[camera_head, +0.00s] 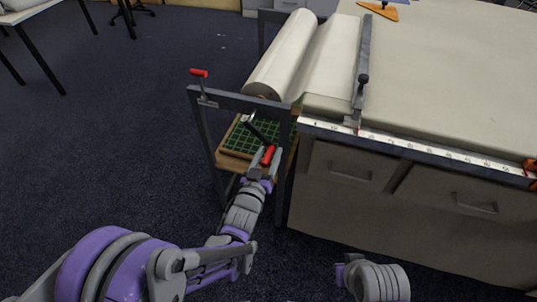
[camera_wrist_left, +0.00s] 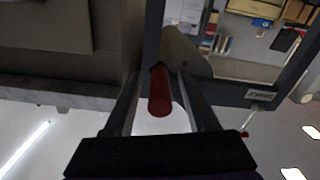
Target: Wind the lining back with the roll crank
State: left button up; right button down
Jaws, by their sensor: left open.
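The roll crank (camera_head: 258,132) has a dark arm that slants down from the frame's end to a red handle (camera_head: 268,154). My left gripper (camera_head: 265,162) is at this handle, its fingers around it. In the left wrist view the red handle (camera_wrist_left: 160,92) lies between the two open fingers (camera_wrist_left: 163,100), with a gap visible on each side. The pale lining roll (camera_head: 284,52) lies in the dark frame (camera_head: 240,102) at the table's left end. The lining (camera_head: 334,58) runs from it onto the table. My right gripper is not in view; only part of that arm shows.
A second red-handled lever (camera_head: 199,73) stands on the frame's top bar. A green gridded mat (camera_head: 248,138) lies on a wooden shelf inside the frame. A metal bar (camera_head: 362,62) crosses the cloth table (camera_head: 450,80). A white ruler strip (camera_head: 420,147) lines the front edge. Open floor lies left.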

pick_arm(q)
jog(key=shift+c, duration=0.4)
grip_shut()
dwell(0.9)
